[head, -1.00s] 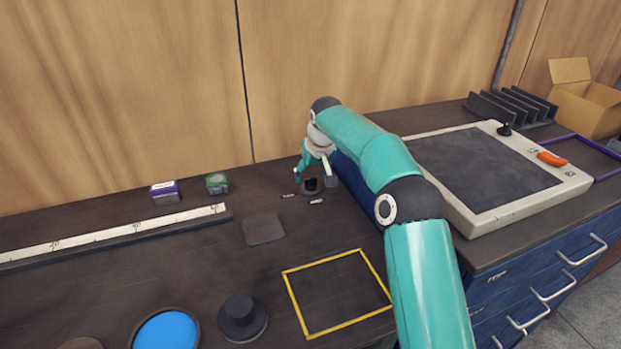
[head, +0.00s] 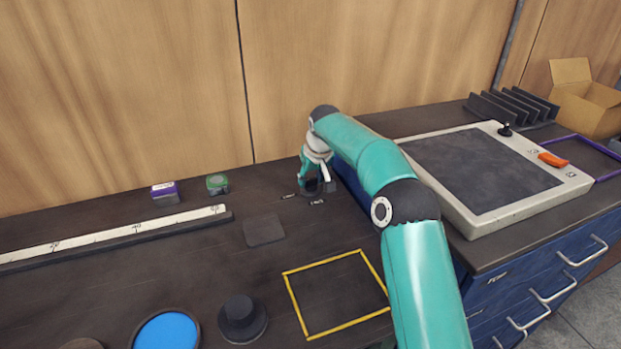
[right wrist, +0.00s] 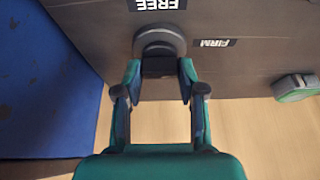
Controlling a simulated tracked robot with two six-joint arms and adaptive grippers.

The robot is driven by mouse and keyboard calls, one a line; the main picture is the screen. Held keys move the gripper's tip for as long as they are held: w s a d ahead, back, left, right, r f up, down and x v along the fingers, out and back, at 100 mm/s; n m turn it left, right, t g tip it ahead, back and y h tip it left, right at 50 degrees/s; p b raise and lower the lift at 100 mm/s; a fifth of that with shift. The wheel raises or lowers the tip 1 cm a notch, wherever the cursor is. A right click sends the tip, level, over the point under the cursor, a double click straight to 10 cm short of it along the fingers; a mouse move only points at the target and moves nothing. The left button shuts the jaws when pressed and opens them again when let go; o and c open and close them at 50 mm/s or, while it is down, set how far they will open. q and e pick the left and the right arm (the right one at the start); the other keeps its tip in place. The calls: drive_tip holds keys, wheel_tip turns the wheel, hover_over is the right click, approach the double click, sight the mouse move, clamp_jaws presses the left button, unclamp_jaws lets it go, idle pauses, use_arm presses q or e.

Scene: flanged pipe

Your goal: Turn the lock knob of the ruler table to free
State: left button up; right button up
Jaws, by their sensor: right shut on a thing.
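The lock knob (right wrist: 160,42) is a dark round piece with a raised black grip, standing on the dark bench top. In the right wrist view the FREE label (right wrist: 160,4) lies above it and the FIRM label (right wrist: 214,42) to its right. My right gripper (right wrist: 159,80) is shut on the knob's grip, one finger on each side. In the head view my right gripper (head: 317,188) is low over the bench, largely covering the knob. The label FIRM (head: 289,196) and the label FREE (head: 317,202) are small there. My left gripper is not in view.
A ruler strip (head: 110,236) lies at the left. A purple box (head: 165,190) and a green item (head: 217,183) stand near the wall. A blue side (right wrist: 45,80) rises close beside the knob. A cream-framed board (head: 485,215) is at the right. A yellow frame (head: 348,325) lies in front.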

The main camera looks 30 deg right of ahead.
drive_tip(key=shift+r+n+y+p, duration=0.25)
drive_tip(key=shift+n+p, duration=0.55)
drive_tip(key=shift+p, duration=0.45)
drive_tip(key=n+y+p, duration=0.2)
drive_tip(key=n+p, duration=0.3)
drive_tip(key=p, duration=0.1)
drive_tip(key=shift+d+p, duration=0.15)
drive_tip(key=shift+p, duration=0.25)
drive_tip(key=shift+f+n+y+p, duration=0.2)
drive_tip(key=shift+n+y+p, duration=0.25)
drive_tip(key=shift+n+p, duration=0.75)
drive_tip(key=o, duration=1.1)
drive_tip(key=shift+o, duration=0.2)
drive_tip(key=v, duration=1.1)
drive_tip(key=shift+d+r, duration=0.2)
drive_tip(key=shift+r, duration=0.25)
